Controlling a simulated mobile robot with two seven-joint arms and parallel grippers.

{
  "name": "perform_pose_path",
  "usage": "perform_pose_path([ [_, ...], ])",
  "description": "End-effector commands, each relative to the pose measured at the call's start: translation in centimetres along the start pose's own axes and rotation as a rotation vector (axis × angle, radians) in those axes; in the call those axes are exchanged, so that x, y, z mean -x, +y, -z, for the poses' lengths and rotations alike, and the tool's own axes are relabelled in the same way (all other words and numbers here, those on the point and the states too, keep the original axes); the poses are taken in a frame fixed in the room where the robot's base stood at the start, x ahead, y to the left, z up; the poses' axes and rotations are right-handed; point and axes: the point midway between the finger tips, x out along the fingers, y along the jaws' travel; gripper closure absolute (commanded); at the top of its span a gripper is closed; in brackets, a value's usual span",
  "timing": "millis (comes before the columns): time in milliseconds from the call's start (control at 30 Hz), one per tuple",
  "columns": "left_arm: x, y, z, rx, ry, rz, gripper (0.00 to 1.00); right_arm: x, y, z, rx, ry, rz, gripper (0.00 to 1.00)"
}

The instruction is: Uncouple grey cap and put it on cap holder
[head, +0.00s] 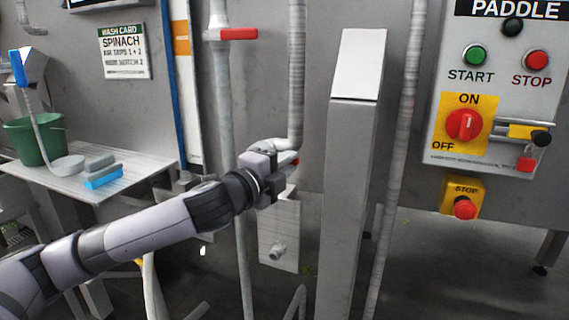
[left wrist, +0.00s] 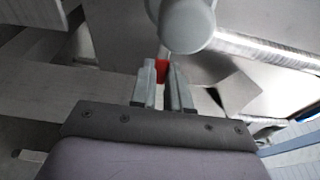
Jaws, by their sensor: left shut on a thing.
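My left gripper (head: 290,160) is at the lower end of a vertical grey pipe (head: 296,80). In the left wrist view my left gripper (left wrist: 164,88) has its fingers closed on a small red part (left wrist: 162,68). A round grey end piece (left wrist: 187,25) is just beyond the fingertips; I cannot tell whether it is the grey cap or the pipe. The gripper hides most of the coupling in the head view. Below hangs a pale metal plate (head: 279,222) with a short stub (head: 278,251), possibly the cap holder; nothing is seen on it. My right gripper is not in view.
A grey post (head: 347,190) stands right of the gripper, with another pipe (head: 400,130) behind it. A red-handled valve (head: 238,34) is above left. A control panel (head: 510,60) is at the right. A green bucket (head: 35,138) stands on the left shelf (head: 130,165).

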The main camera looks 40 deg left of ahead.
Motion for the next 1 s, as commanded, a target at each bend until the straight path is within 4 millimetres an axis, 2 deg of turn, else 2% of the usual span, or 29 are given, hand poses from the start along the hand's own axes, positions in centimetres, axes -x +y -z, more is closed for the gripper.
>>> perform_pose_path([
  [400,-1.1,-0.1,0.4,0.003,-0.206,-0.001,1.00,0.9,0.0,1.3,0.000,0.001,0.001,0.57],
  [867,-1.2,0.0,0.4,0.001,-0.242,-0.002,1.00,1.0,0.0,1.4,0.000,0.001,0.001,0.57],
  [900,-1.2,0.0,0.4,0.001,-0.242,-0.002,0.71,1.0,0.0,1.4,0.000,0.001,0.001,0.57],
  [933,-1.2,0.0,0.4,0.001,-0.242,-0.002,0.61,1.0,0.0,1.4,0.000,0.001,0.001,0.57],
  [1000,-1.2,0.0,0.4,0.001,-0.241,-0.002,0.57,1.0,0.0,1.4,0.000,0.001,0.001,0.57],
])
